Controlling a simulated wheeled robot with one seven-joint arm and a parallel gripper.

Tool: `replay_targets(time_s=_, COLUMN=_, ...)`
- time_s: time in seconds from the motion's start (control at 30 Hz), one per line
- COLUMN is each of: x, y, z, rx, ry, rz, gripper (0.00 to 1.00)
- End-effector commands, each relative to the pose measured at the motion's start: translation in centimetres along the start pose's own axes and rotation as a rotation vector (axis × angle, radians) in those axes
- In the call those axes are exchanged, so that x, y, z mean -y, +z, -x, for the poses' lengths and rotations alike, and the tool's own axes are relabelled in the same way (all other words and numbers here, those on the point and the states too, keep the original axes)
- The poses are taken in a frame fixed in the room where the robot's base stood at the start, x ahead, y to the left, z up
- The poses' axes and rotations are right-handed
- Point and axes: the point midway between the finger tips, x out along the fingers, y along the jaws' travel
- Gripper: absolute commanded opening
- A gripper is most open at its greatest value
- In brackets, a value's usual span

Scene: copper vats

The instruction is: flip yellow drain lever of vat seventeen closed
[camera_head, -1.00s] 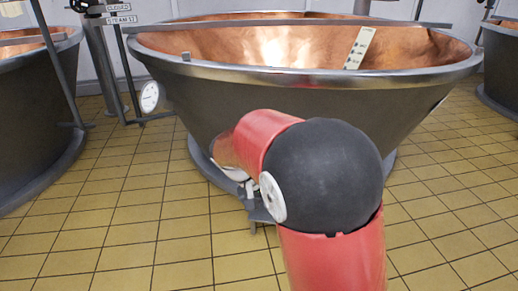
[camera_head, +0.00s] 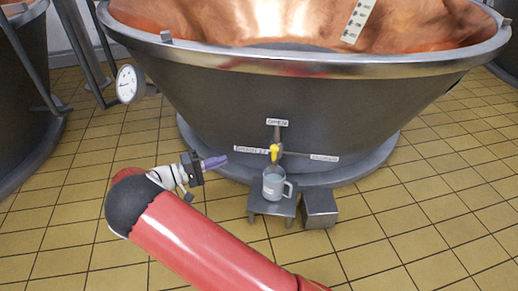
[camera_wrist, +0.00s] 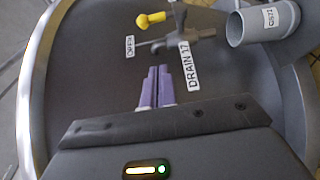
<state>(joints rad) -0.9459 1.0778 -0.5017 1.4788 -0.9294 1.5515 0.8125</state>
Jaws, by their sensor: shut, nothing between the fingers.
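The yellow drain lever (camera_head: 275,153) is on the lower front of the large copper-lined vat (camera_head: 300,95), below the "OPEN" label (camera_head: 277,122) and left of the "CLOSED" label (camera_head: 324,158). In the wrist view the yellow lever (camera_wrist: 150,20) extends from the grey valve toward the side of the "OPEN" label (camera_wrist: 129,46); the "DRAIN 17" label (camera_wrist: 193,63) is near it. My gripper (camera_head: 224,161) has purple fingers, shut and empty, left of the lever and apart from it. The fingertips (camera_wrist: 158,69) point toward the valve area.
A grey mug (camera_head: 272,186) stands on a small metal stool (camera_head: 262,207) right below the drain. A grey box (camera_head: 320,208) is beside it. A round gauge (camera_head: 126,84) sticks out at the vat's left. The tiled floor (camera_head: 420,220) at right is clear.

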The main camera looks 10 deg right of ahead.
Motion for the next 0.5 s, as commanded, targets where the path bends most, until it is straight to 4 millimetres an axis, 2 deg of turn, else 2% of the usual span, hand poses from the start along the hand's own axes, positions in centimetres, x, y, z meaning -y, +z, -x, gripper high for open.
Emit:
replay_targets(time_s=0.33, x=0.0, y=0.0, z=-0.2, rx=0.0, ry=0.0, rz=0.0, gripper=0.0)
replay_targets(time_s=0.5, x=0.0, y=0.0, z=-1.8, rx=0.002, ry=0.001, rz=0.001, gripper=0.0)
